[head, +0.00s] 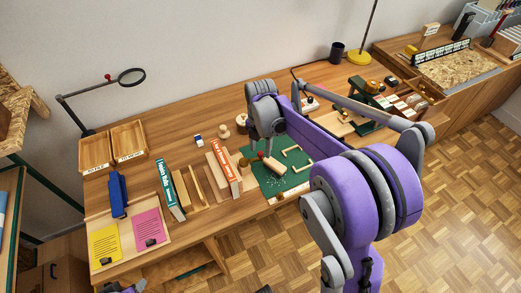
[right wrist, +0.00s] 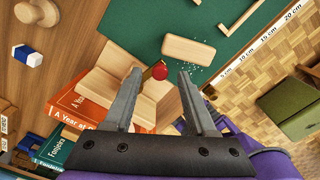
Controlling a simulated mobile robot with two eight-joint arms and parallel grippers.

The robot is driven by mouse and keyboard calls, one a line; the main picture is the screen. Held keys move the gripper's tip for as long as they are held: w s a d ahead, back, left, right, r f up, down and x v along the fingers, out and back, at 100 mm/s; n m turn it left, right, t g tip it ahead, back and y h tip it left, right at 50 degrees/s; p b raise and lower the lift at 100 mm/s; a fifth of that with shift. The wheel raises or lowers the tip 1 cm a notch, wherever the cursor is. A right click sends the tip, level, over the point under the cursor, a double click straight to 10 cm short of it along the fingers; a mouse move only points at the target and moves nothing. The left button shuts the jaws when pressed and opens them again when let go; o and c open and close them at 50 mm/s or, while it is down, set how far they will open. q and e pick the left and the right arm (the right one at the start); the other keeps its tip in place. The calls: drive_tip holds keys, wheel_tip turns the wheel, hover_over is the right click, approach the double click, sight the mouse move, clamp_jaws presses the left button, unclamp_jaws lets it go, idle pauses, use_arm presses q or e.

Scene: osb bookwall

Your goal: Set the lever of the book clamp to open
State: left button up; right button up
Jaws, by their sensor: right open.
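The book clamp (right wrist: 102,88) is pale wood with stepped blocks, and an orange-red book stands against it. In the head view the clamp (head: 214,172) and the orange-red book (head: 226,166) are on the bench, left of the green mat. A short brass lever with a red knob (right wrist: 159,71) shows in the right wrist view; the knob also shows in the head view (head: 261,155). My right gripper (right wrist: 159,70) is open, with the knob appearing between its fingertips. I cannot tell whether either finger touches it.
A wooden block (right wrist: 195,50) lies on the green cutting mat (head: 268,186) beside the clamp. A green book (head: 171,190) stands to its left. A blue-and-white eraser (head: 198,140) lies behind. Two wooden trays (head: 129,140) stand at the far left.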

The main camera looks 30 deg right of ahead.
drive_tip(key=shift+f, duration=0.6)
clamp_jaws()
